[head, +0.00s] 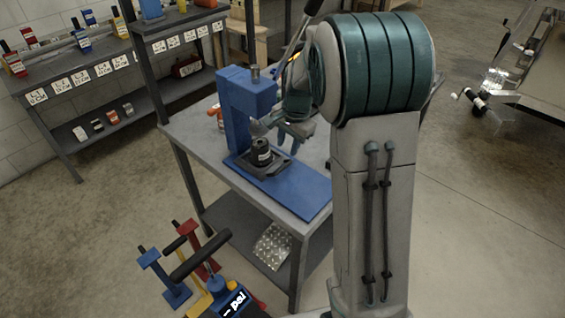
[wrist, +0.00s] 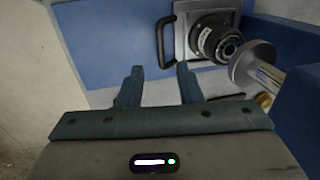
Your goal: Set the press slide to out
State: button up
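The blue press (head: 243,115) stands on a grey workbench, with a blue base plate (head: 296,188) reaching out to the right. The press slide (head: 266,165) is a grey plate on that base, and a dark round part (head: 261,151) sits on it under the ram. In the wrist view the slide (wrist: 182,42) has a black bar handle (wrist: 163,40) on its left side. My gripper (head: 290,146) is beside the press, above the base. In the wrist view its two fingers (wrist: 158,76) are apart with nothing between them, short of the handle.
The ram's metal disc (wrist: 252,66) is right of the fingers in the wrist view. A shelf bench (head: 75,75) with bottles and labels stands at the back left. Coloured stands (head: 195,265) are on the floor at the front left.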

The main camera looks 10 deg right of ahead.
aim_at(282, 168)
jog(key=f, duration=0.6)
jog(key=w+a+f, duration=0.1)
jog(key=f, duration=0.2)
jog(key=shift+w+p, duration=0.1)
jog(key=shift+p, duration=0.25)
grip_shut()
jog(key=shift+a, duration=0.1)
